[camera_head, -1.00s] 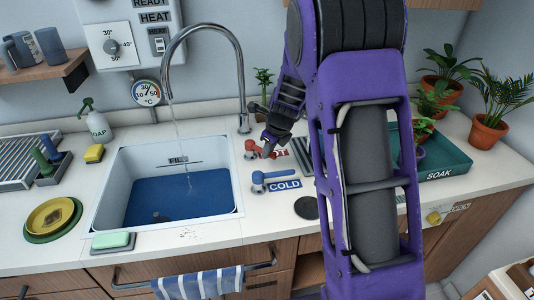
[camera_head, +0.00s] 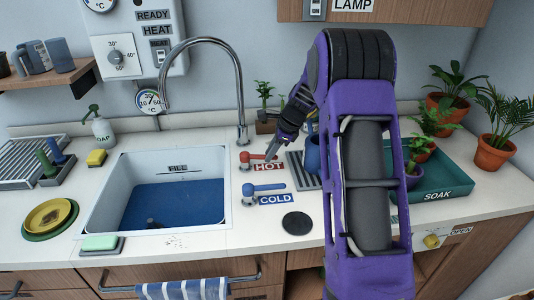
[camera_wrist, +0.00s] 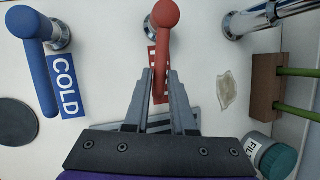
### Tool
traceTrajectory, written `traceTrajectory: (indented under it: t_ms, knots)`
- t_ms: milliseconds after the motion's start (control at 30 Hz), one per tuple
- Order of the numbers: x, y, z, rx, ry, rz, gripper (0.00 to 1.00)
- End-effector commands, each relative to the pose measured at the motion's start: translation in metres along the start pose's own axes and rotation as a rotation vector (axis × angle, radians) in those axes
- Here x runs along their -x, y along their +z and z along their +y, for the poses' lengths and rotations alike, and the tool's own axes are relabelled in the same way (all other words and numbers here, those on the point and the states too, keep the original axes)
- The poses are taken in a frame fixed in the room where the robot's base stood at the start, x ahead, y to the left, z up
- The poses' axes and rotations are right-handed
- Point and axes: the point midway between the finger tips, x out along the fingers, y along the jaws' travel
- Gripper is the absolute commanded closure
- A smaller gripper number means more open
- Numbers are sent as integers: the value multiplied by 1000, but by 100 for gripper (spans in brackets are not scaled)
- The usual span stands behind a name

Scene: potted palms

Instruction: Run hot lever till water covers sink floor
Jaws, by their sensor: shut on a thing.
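The red hot lever (camera_head: 256,156) stands right of the sink beside the HOT label. In the wrist view, its handle (camera_wrist: 164,32) runs down between my gripper's fingers (camera_wrist: 161,74). My gripper (camera_head: 269,153) is shut on this lever. The sink (camera_head: 228,194) has a FILL mark (camera_head: 178,168) on its back wall. Its bottom looks blue (camera_head: 185,204), with a dark drain piece (camera_head: 152,222); I cannot clearly tell the water depth. The spout (camera_head: 238,82) arches over the sink, and no stream shows from it now.
The blue cold lever (camera_head: 262,188) stands just in front of the hot one. A blue cup (camera_head: 313,154) on a grey rack (camera_head: 297,172) is close right of my gripper. A black disc (camera_head: 297,223) lies nearby. The green SOAK tray (camera_head: 447,180) with plants is farther right.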

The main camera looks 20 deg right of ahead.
Motion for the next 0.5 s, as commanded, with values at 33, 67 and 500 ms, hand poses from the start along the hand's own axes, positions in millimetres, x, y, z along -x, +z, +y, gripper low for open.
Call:
traceTrajectory:
  t_ms: [33, 67, 500]
  knots:
    - [1, 0, -2, 27, 13, -6, 100]
    - [1, 0, -4, 45, 18, -9, 100]
    - [-1, -1, -8, 175, 72, -36, 100]
